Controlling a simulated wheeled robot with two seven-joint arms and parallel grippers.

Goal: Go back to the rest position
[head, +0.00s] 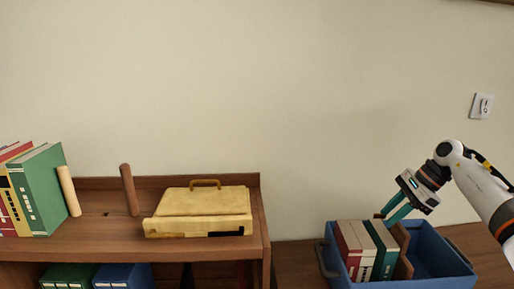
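My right gripper (391,213) comes in from the right, its two teal fingers pointing down and to the left. The fingers are apart with nothing seen between them. The tips are just above the books in the blue crate (441,262); whether they touch anything is hard to tell. In the crate, a red book (348,250), a pale book (365,262) and a green book (382,248) stand side by side, with a brown divider (403,252) to their right. My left gripper is not in view.
A wooden shelf (95,229) at left holds several leaning books (43,190), two wooden pegs (129,190) and a yellow case (203,209). More binders (122,275) stand below. The crate's right half looks empty. A wall switch (482,106) is above right.

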